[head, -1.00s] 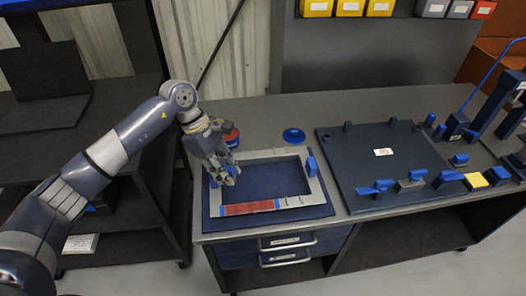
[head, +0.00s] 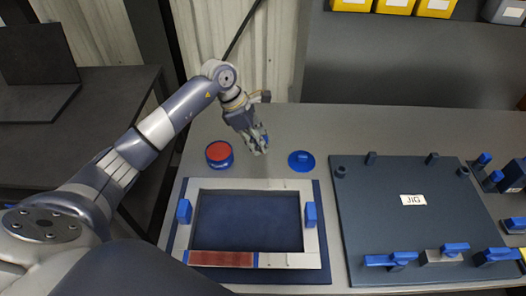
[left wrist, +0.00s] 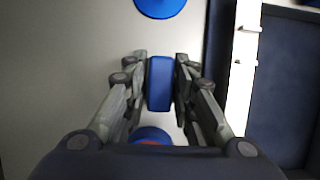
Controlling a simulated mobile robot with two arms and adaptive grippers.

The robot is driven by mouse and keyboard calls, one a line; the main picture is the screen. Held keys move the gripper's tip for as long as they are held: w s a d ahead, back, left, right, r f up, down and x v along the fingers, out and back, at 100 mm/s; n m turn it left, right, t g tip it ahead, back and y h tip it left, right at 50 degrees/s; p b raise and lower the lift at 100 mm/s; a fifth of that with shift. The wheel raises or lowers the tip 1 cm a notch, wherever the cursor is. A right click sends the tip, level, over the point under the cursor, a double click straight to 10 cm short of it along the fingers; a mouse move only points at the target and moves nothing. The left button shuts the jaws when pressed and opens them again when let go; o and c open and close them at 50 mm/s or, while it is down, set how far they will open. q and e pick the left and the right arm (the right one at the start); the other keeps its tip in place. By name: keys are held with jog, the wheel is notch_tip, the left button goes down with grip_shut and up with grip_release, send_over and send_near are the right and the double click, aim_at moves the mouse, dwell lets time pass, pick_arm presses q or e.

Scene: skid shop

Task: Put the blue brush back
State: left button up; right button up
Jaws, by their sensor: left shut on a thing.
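My left gripper (head: 258,146) is over the bench behind the grey frame, between the red-topped blue tin and the blue disc. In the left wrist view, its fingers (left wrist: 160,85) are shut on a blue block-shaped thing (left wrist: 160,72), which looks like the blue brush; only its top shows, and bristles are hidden. In the head view it is mostly hidden by the fingers. The blue round disc (head: 301,161) with a raised knob lies to the right of the gripper. The red-topped blue tin (head: 219,154) stands to its left. My right gripper is not in view.
The grey frame (head: 290,187) lies on a blue board, with blue blocks on its left (head: 184,211) and right (head: 311,214) sides. A dark jig plate (head: 400,240) with blue clamps is at the right. Bare bench (head: 390,130) lies behind the frame and jig plate.

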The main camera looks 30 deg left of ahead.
aim_at(260, 162)
pick_arm(q)
jog(key=shift+f, duration=0.8)
notch_tip(260, 162, down, 4)
jog(key=shift+w+r+p, duration=0.1)
jog(key=shift+r+p, duration=0.05)
jog(key=shift+p, duration=0.25)
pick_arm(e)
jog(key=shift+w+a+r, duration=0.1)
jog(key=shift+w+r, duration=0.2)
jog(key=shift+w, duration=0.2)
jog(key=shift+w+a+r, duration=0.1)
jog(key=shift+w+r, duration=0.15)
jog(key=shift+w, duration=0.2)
pick_arm(q)
jog(key=shift+f+b, duration=0.25)
jog(key=shift+b, duration=0.05)
jog(key=o, duration=0.9)
jog(key=shift+r, duration=0.1)
jog(key=shift+o, duration=0.2)
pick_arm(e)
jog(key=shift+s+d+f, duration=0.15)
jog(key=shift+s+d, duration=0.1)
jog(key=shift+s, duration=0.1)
